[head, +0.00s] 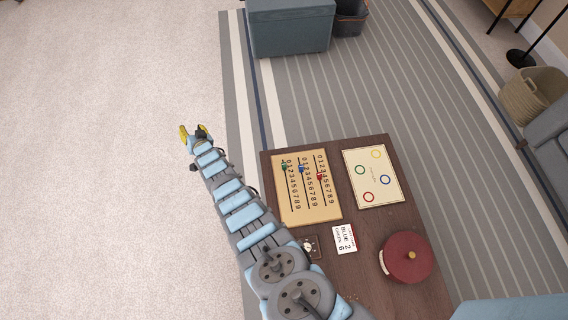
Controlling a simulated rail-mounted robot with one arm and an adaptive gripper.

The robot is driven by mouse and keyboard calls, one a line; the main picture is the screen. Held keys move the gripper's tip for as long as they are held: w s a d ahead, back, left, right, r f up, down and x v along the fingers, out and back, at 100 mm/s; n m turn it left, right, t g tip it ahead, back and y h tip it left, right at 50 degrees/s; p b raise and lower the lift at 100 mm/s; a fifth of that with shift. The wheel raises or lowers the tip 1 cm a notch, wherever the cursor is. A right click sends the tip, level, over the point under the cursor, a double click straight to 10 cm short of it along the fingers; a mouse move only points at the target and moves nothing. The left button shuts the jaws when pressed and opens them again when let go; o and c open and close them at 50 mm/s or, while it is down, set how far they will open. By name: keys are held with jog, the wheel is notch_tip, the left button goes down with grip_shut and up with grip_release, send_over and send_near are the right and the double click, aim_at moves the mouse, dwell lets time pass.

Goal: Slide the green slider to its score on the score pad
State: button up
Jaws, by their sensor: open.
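A wooden score board (330,213) lies on the brown table, with three numbered tracks running 0 to 9. The green slider (285,167) is near the 0 end of the left track. The blue slider (301,169) is on the middle track, a little below its top. The red slider (321,177) is further down the right track. The white score pad (345,238) appears to read BLUE 2 and GREEN 6. My gripper (192,133) is open and empty, with yellow fingertips, left of the table over the carpet, clear of the board.
The table (375,225) also holds a cream board with coloured rings (373,178), a red round lidded pot (407,257) and a small dark square item (311,246) beside my arm. A grey-blue box (290,27) stands beyond. The carpet on the left is clear.

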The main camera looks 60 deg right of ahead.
jog(key=s+d+f+m+g+y, duration=0.1)
jog(key=s+d+f+m+g, duration=0.2)
jog(key=s+d, duration=0.4)
jog(key=m+g+y+b, duration=0.1)
jog(key=m+g+y, duration=0.55)
jog(key=g, duration=0.25)
send_near(284, 164)
notch_tip(284, 164, down, 9)
jog(key=b, duration=0.7)
jog(key=shift+s+f, duration=0.1)
jog(key=shift+f, duration=0.1)
grip_shut()
